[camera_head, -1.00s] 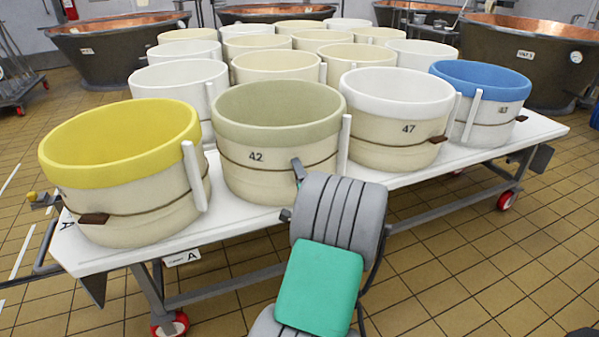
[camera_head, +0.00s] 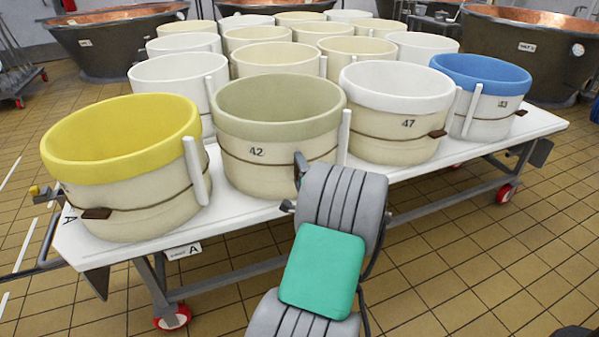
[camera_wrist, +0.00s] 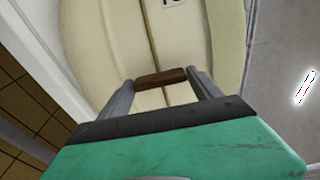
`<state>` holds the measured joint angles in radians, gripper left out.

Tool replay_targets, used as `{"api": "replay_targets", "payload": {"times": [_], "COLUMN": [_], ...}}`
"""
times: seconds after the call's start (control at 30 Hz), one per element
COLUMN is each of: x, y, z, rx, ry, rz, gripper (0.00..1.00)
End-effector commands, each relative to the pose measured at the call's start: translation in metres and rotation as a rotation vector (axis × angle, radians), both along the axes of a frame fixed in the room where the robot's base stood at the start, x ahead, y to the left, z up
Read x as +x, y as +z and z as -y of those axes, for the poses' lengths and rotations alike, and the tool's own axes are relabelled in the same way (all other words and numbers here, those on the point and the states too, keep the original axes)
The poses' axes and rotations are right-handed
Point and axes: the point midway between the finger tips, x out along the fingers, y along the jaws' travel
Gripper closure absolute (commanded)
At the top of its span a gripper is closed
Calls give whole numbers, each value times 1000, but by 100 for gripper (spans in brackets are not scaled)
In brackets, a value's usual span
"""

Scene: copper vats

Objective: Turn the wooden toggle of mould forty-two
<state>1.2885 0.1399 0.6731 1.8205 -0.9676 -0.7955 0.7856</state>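Mould forty-two (camera_head: 232,178) is a cream tub with a pale green rim and the number 42, at the front of the table. A dark cord runs round it. Its brown wooden toggle (camera_wrist: 160,78) shows in the wrist view on the cord line, lying roughly across, between my two fingertips. My gripper (camera_wrist: 159,80) is open, with a finger beside each end of the toggle; I cannot tell whether either touches. In the head view my gripper (camera_head: 292,182) is at the mould's front right, and the toggle is hidden there by my arm.
A yellow-rimmed mould (camera_head: 130,200) stands left of it, mould 47 (camera_head: 395,150) to the right, then a blue-rimmed mould (camera_head: 485,105). White upright bars stand between the front moulds. The white wheeled table (camera_head: 235,215) carries several more moulds behind. Tiled floor in front is clear.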

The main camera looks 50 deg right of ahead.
Motion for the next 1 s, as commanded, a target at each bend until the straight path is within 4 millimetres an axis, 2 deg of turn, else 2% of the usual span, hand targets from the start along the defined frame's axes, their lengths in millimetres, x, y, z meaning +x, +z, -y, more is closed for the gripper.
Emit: {"api": "replay_targets", "payload": {"times": [0.03, 0.17, 0.47, 0.8, 1.0], "x": [0, 0, -3, -52, -61], "y": [0, 0, 0, -1, 0], "z": [0, 0, -1, -39, -49], "rx": [-1, -2, -1, 1, -2], "ry": [0, -1, -2, -5, -1], "rz": [-1, -1, -2, -2, -1], "gripper": [21, 11, 10, 10, 10]}}
